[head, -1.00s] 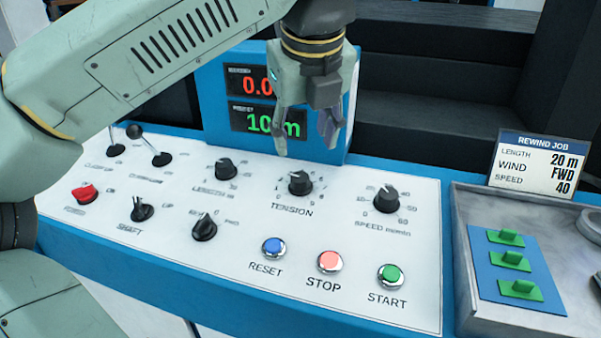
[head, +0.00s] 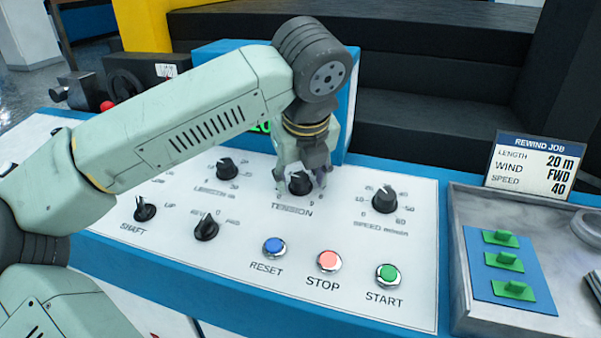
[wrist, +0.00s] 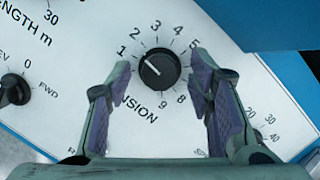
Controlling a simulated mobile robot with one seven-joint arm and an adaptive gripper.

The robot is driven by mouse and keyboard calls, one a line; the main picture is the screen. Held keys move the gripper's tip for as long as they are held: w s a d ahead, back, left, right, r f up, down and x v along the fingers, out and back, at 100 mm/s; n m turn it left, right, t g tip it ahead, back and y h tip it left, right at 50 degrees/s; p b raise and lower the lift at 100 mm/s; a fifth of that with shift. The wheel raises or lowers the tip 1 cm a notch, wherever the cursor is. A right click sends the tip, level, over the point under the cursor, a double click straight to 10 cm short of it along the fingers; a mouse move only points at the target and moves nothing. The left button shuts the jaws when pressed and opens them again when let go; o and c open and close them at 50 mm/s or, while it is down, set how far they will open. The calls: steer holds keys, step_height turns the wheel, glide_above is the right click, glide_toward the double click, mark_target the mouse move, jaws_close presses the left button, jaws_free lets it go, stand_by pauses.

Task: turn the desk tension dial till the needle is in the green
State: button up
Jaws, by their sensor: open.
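The black tension dial (head: 300,183) sits on the white desk panel under my gripper. In the wrist view the dial (wrist: 159,70) shows a numbered ring, and its white pointer line is toward the 1. My gripper (head: 300,192) is open, with its fingers on either side of the dial in the head view. In the wrist view the fingers (wrist: 163,88) stand left and right of the dial, with gaps to it. No needle or green band can be made out in these frames.
The length dial (head: 227,168) is to the left and the speed dial (head: 385,200) to the right. Blue reset (head: 274,247), red stop (head: 328,261) and green start (head: 388,274) buttons sit in front. The blue display housing (head: 345,110) stands behind, mostly covered by my arm.

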steer(key=shift+c, duration=0.4)
jaws_close()
steer(key=shift+f+m+b, duration=0.1)
steer(key=shift+m+b, duration=0.2)
steer(key=shift+b, duration=0.05)
steer(key=shift+a+f+m+h+b, duration=0.1)
steer(key=shift+m+h+b, duration=0.2)
steer(key=shift+m+b, duration=0.65)
steer(key=m+h+b, duration=0.1)
steer(key=m+b, duration=0.1)
steer(key=m, duration=0.2)
steer(key=shift+a+m, duration=0.1)
steer(key=shift+m, duration=0.15)
steer(key=m+h, duration=0.1)
steer(key=m, duration=0.3)
steer(key=shift+r+b, duration=0.2)
steer(key=shift+b, duration=0.2)
steer(key=shift+w+a+m+g+h, duration=0.1)
steer(key=shift+m+g+h, duration=0.35)
steer(key=shift+m, duration=1.75)
